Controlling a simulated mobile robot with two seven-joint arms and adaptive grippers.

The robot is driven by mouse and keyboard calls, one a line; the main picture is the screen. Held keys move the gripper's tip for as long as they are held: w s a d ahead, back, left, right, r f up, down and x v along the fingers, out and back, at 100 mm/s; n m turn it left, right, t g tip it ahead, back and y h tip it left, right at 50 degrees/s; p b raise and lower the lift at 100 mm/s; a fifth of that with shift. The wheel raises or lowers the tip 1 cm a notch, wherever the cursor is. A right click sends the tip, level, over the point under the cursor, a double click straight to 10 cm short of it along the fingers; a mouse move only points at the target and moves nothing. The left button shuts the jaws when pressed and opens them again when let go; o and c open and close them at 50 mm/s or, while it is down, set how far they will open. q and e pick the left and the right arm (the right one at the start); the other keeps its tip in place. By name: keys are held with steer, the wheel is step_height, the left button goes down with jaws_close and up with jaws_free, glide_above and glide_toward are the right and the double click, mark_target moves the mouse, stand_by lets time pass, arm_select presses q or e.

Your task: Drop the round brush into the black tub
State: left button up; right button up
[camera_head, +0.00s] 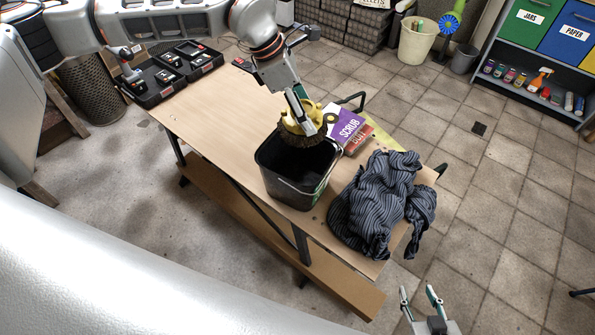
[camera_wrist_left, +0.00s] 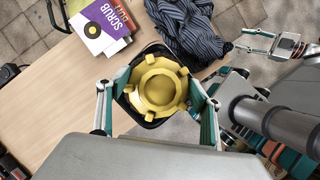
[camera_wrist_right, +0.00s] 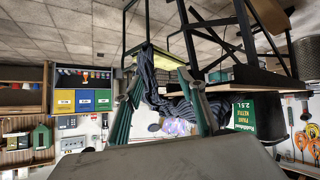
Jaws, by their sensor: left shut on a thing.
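The round brush (camera_head: 302,122) has a yellow body and brown bristles. My left gripper (camera_head: 303,110) is shut on it and holds it over the far part of the black tub's opening. In the left wrist view the yellow brush body (camera_wrist_left: 158,88) sits between both fingers, its bristles hidden. The black tub (camera_head: 288,187) stands upright on the workbench; its dark rim partly shows behind the brush (camera_wrist_left: 150,50). The tub's green label (camera_wrist_right: 257,117) shows in the right wrist view. My right gripper (camera_head: 418,290) is open and empty, beyond the bench's near right end.
The wooden workbench (camera_head: 225,130) carries a striped cloth (camera_head: 382,205) right of the tub. A purple "SCRUB" box (camera_head: 345,128) lies behind the tub. An open black tool case (camera_head: 175,72) is at the far left end. The bench's middle left is clear.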

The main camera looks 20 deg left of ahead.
arm_select(q)
step_height(320, 180, down, 3)
steer(key=shift+f+b, duration=0.15)
steer(key=shift+b, duration=0.55)
steer(key=shift+f, duration=0.6)
arm_select(e)
steer(key=shift+w+a+y, duration=0.3)
steer(key=shift+w+a, duration=0.15)
steer(key=shift+a, duration=0.4)
arm_select(q)
steer(key=o, duration=1.3)
steer(key=shift+o, duration=1.1)
arm_select(e)
steer(key=shift+s+d+f, duration=0.1)
steer(key=shift+d+f, duration=0.05)
steer(key=shift+f, duration=0.05)
steer(key=shift+d, duration=0.1)
